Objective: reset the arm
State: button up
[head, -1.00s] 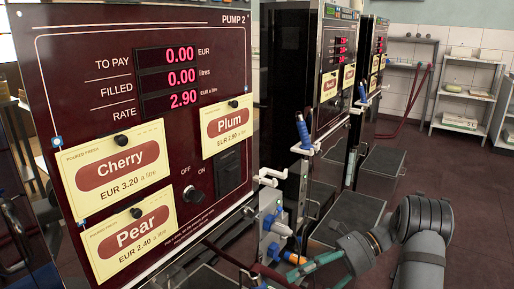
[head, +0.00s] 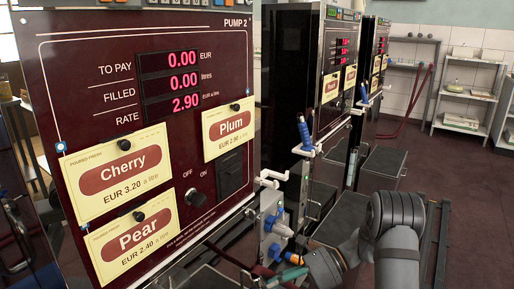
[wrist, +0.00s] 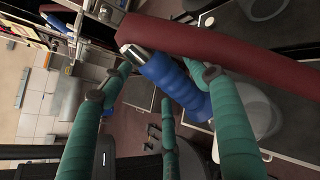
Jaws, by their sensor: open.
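My gripper (wrist: 158,68) is open, its teal fingers spread in the wrist view. A blue grip with a silver end (wrist: 172,82) lies across the view near the fingertips, beside a thick dark red hose (wrist: 225,45). I cannot tell whether any finger touches the grip. In the head view my gripper (head: 290,276) is low, near the right side of Pump 2 (head: 100,100), and mostly hidden by my arm. A grey holder with blue parts (head: 272,222) is on the pump's side, just above my gripper.
Pump 2 shows 0.00 to pay, with Cherry (head: 122,172), Plum (head: 228,128) and Pear (head: 135,238) labels. Another pump (head: 338,80) with a blue-handled nozzle (head: 304,132) stands behind. Shelves (head: 470,90) are at the back right. Dark red floor (head: 465,200) is open at right.

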jog(key=shift+f, duration=0.1)
jog(key=shift+f+b, duration=0.4)
jog(key=shift+f, duration=0.05)
jog(key=shift+d+f, duration=0.2)
jog(key=shift+f, duration=0.1)
jog(key=v, duration=1.1)
jog(key=x, duration=1)
jog(key=shift+a, duration=0.25)
jog(key=r+p, duration=0.1)
jog(key=r, duration=0.1)
jog(key=r+p, duration=0.3)
jog(key=r, duration=0.2)
jog(key=shift+s+a, duration=0.1)
jog(key=shift+a, duration=0.3)
jog(key=shift+f, duration=0.15)
